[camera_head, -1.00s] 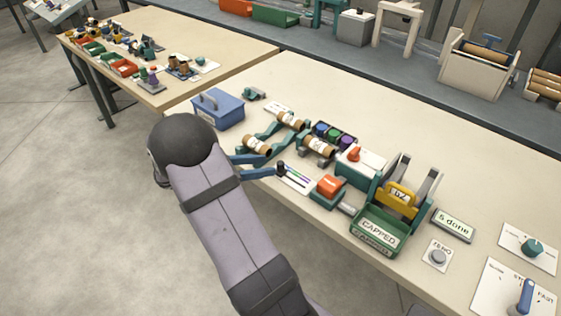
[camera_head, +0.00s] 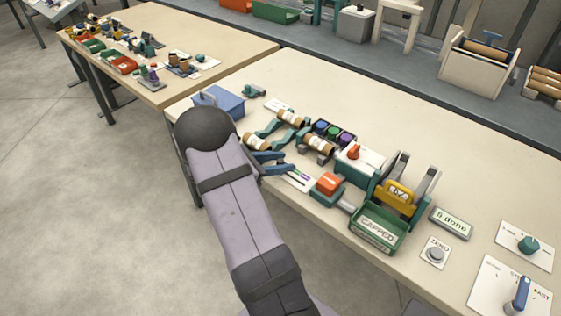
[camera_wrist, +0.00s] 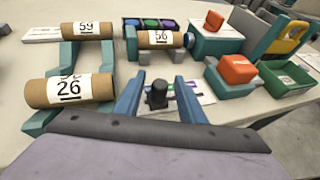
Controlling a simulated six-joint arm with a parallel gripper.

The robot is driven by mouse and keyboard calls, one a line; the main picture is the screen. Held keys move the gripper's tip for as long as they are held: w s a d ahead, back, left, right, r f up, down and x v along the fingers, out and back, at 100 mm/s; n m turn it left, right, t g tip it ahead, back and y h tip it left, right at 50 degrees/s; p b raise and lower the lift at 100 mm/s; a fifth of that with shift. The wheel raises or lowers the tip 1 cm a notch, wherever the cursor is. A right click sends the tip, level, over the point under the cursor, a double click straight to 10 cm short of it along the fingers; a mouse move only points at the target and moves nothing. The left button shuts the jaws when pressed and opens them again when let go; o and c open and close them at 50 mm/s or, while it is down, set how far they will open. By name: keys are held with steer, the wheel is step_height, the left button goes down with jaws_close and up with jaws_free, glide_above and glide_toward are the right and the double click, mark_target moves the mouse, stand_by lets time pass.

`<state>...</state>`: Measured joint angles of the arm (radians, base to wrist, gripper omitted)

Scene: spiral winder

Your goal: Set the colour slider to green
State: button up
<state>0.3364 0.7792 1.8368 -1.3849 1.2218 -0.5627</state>
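The colour slider is a white plate (camera_head: 299,180) with coloured lines; purple and green marks show at its right part in the wrist view (camera_wrist: 203,99). Its black knob (camera_wrist: 157,95) stands upright toward the left of the visible plate. My gripper (camera_wrist: 158,82) is open, with one blue finger on each side of the knob and gaps showing between them. In the head view my gripper (camera_head: 288,162) is over the plate's left end and the knob cannot be made out.
Cardboard rolls marked 26 (camera_wrist: 70,90), 59 (camera_wrist: 87,30) and 56 (camera_wrist: 160,39) sit close by on the left and behind. An orange-topped block (camera_wrist: 237,70) stands to the right. Blue, green and purple pots (camera_head: 334,132) are behind. A green CAPPED bin (camera_head: 379,229) is farther right.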

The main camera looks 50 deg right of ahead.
jaws_close()
steer(key=shift+s, duration=1.85)
steer(key=shift+o, duration=0.3)
jaws_free()
steer(key=shift+w, duration=0.1)
steer(key=v, duration=0.7)
steer(key=shift+a+r+b, duration=0.15)
steer(key=shift+a+b, duration=0.05)
steer(key=shift+b, duration=0.2)
